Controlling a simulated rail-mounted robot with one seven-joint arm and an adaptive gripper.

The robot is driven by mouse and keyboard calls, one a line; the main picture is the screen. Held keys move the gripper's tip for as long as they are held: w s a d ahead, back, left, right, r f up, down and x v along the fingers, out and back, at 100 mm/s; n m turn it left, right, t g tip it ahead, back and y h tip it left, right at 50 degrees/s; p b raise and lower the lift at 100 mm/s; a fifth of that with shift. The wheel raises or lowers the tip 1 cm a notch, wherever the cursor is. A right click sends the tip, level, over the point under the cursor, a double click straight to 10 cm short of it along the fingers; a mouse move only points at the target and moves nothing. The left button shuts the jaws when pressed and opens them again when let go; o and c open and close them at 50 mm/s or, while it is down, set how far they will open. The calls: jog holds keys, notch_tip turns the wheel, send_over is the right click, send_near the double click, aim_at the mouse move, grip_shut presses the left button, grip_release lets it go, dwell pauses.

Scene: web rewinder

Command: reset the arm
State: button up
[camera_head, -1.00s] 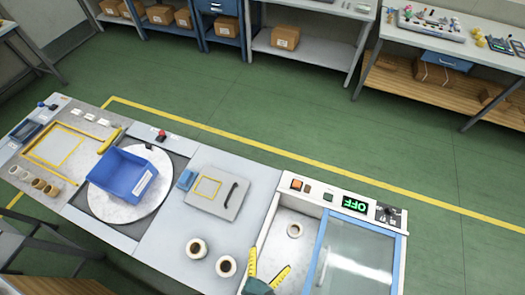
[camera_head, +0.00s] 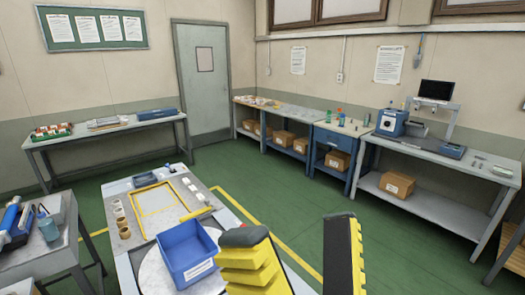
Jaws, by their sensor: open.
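My gripper (camera_head: 302,262) is in the lower middle of the head view, close to the camera. Its two yellow and black fingers point up and stand wide apart. Nothing is between them. Behind and left of it, the blue bin (camera_head: 190,252) sits on the round grey turntable (camera_head: 152,272) of the machine bench. The lower parts of my gripper and the right part of the bench are out of view or hidden.
A yellow-framed area (camera_head: 158,208) and several small rolls (camera_head: 121,218) lie at the bench's far end. Workbenches (camera_head: 433,168) line the back wall, with cardboard boxes below. A cluttered table (camera_head: 45,245) stands at left. The green floor (camera_head: 255,190) between is clear.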

jog(key=w+d+f+n+g+h, duration=0.2)
jog(key=d+f+n+g+h, duration=0.25)
jog(key=f+n+h, duration=0.2)
notch_tip(320, 180, up, 28)
jog(key=a+m+p, duration=0.1)
jog(key=p, duration=2.8)
notch_tip(320, 180, down, 41)
jog(key=y+b, duration=0.1)
jog(key=b, duration=4)
jog(key=shift+w+f+b, duration=0.15)
jog(key=shift+w+b, duration=0.05)
jog(key=shift+b, duration=0.1)
